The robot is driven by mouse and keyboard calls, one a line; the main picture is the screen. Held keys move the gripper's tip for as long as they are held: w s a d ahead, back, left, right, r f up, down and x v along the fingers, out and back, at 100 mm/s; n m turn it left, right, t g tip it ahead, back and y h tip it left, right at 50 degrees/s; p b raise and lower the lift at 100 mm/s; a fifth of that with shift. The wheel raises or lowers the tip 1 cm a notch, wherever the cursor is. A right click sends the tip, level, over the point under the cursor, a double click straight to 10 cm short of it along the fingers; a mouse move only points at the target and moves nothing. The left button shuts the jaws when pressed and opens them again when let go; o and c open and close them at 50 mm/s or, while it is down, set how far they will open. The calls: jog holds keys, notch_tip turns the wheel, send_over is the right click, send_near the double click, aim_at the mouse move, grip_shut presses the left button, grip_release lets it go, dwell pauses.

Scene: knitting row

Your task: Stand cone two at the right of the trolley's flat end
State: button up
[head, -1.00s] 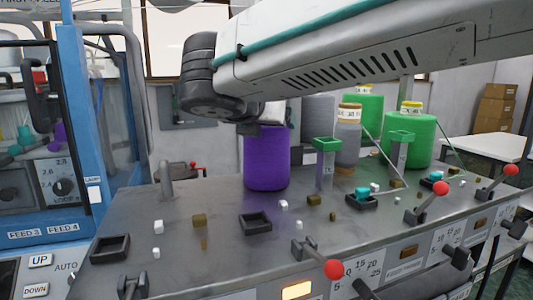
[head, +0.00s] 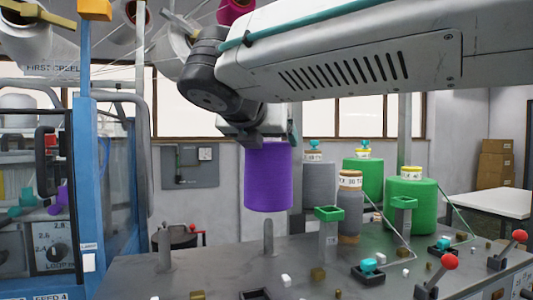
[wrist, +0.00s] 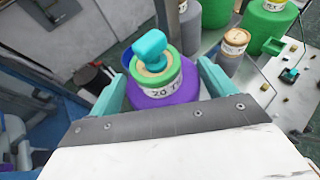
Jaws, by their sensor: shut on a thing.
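My gripper (head: 262,138) is shut on a purple cone (head: 268,178), holding it upright by its top. The cone hangs clear above a bare grey peg (head: 268,236) on the grey metal top (head: 215,265). In the wrist view the teal fingers of my gripper (wrist: 160,75) sit on both sides of the purple cone (wrist: 165,92). Its green-rimmed top carries a label and a teal piece; I cannot read the label fully. I cannot tell which part, if any, is the trolley's flat end.
Another bare peg (head: 164,245) stands left. A blue-framed machine (head: 92,180) is at left.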

jog(key=shift+r, duration=0.1)
jog(key=shift+r, duration=6.95)
jog(key=shift+d, duration=0.1)
